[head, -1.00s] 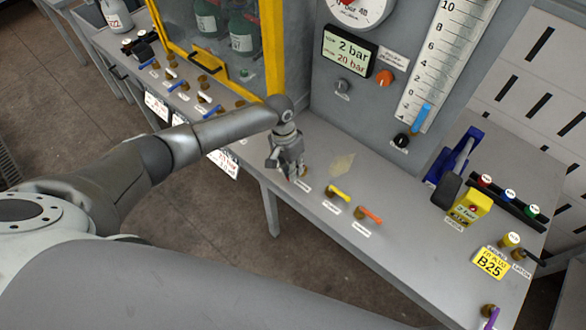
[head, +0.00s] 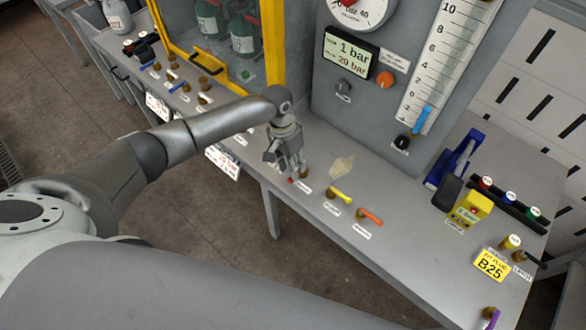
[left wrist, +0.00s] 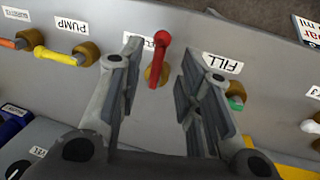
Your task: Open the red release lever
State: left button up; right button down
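The red lever (left wrist: 161,52) has a brass base (left wrist: 154,76) and lies between the two fingers of my left gripper (left wrist: 160,62) in the left wrist view. Its handle runs across the row of valves, and its label is partly hidden behind it. The fingers stand apart, with a visible gap on each side of the lever. In the head view my left gripper (head: 286,166) is low over the bench, and only a small red bit of the lever (head: 291,180) shows by the fingertips. My right gripper is not in view.
A yellow lever (left wrist: 52,58) labelled PUMP and an orange lever (head: 371,216) are beside it. A green-handled valve (left wrist: 235,102) labelled FILL is on the other side. The yellow-framed cabinet (head: 273,50) and gauge panel stand behind. The display (head: 349,53) reads 1 bar.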

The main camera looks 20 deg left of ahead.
pick_arm(q)
notch_tip(320, 180, up, 9)
jog(key=a, duration=0.1)
jog(key=shift+w+a, duration=0.3)
jog(key=shift+a, duration=0.05)
